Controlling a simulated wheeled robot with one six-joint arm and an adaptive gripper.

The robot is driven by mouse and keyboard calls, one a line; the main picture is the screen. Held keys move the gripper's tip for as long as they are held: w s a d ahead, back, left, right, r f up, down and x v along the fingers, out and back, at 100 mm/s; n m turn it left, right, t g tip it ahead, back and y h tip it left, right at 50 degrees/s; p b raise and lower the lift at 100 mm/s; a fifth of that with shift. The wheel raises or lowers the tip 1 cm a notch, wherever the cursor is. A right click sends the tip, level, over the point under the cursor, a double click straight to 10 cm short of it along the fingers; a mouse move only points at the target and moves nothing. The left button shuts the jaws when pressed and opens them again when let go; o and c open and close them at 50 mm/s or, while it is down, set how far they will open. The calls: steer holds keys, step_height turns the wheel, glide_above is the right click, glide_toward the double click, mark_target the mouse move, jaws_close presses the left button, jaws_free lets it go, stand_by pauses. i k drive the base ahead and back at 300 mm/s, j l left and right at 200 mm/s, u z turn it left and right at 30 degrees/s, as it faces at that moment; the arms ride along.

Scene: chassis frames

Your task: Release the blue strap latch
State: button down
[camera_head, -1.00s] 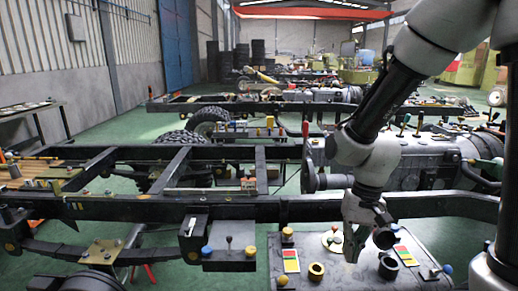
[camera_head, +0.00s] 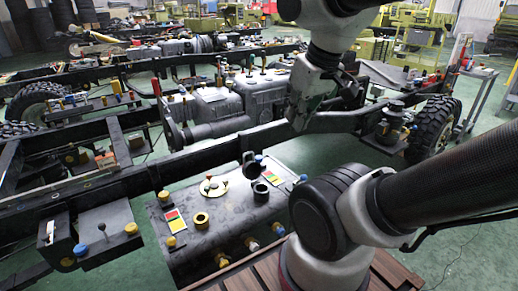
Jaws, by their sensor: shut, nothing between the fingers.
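My gripper (camera_head: 299,122) hangs from my arm at upper centre, pointing down beside the dark chassis rail (camera_head: 345,121). It looks shut, with nothing visible in it. I cannot pick out a blue strap latch with certainty. Blue parts in view are a round blue knob (camera_head: 80,250) on a small black box at lower left and a small blue knob (camera_head: 304,178) on the dark tank with fittings. Both are apart from my gripper. My own arm hides part of the tank's right side.
The dark tank (camera_head: 215,225) carries rings, coloured labels and yellow knobs. A slatted wooden surface (camera_head: 395,272) lies at lower right. A wheel (camera_head: 433,128) and a grey cart (camera_head: 478,95) stand at right.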

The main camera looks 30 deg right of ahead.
mark_target(303, 177)
steer(key=z, duration=1)
